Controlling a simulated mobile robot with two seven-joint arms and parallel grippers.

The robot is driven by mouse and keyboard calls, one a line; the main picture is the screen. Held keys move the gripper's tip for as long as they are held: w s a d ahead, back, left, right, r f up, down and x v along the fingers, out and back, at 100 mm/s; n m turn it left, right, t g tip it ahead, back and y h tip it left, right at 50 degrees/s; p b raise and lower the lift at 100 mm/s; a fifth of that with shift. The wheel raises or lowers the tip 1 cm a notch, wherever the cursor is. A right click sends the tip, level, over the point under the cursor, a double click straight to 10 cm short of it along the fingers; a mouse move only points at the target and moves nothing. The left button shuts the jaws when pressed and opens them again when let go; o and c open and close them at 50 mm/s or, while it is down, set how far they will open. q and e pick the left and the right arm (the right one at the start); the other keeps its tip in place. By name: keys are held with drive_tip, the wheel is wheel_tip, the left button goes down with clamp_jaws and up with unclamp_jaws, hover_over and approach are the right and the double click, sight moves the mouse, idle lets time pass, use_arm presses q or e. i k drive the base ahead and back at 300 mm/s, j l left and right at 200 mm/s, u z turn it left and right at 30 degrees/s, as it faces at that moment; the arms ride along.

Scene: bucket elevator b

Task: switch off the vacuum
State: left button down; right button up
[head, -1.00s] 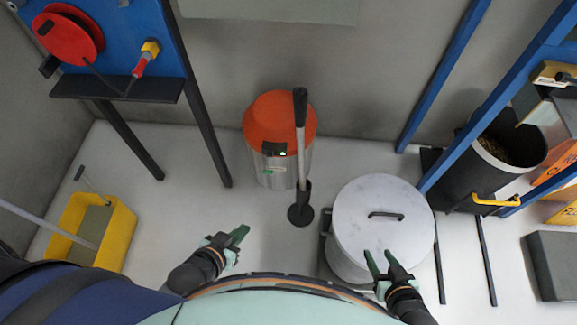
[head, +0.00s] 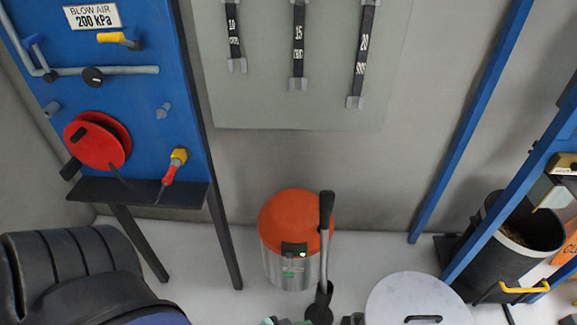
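The vacuum (head: 289,268) is a silver canister with an orange lid, standing on the floor against the back wall in the head view. A small black switch panel (head: 293,249) on its front, at the lid's lower edge, shows a lit green light. A black-handled rod (head: 326,215) stands just in front of it on the right and hides part of its side. My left arm rises large at the lower left. A greenish tip, seemingly of my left gripper (head: 285,321), just shows at the bottom edge, below the vacuum; its fingers are mostly cut off. My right gripper is out of view.
A white round-lidded bin (head: 415,295) stands right of the rod. A blue panel with a red reel (head: 97,142) and a black shelf (head: 135,192) is at the left. A black bucket (head: 510,250) and blue frame (head: 515,185) are at the right.

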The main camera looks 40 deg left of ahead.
sight(290, 255)
drive_tip(key=k+j+z, duration=0.2)
drive_tip(key=j, duration=0.25)
drive_tip(key=k+j+z, duration=0.25)
drive_tip(key=j, duration=0.15)
drive_tip(key=k+j, duration=0.15)
drive_tip(key=j, duration=0.2)
drive_tip(key=k+j, duration=0.1)
drive_tip(key=j, duration=0.2)
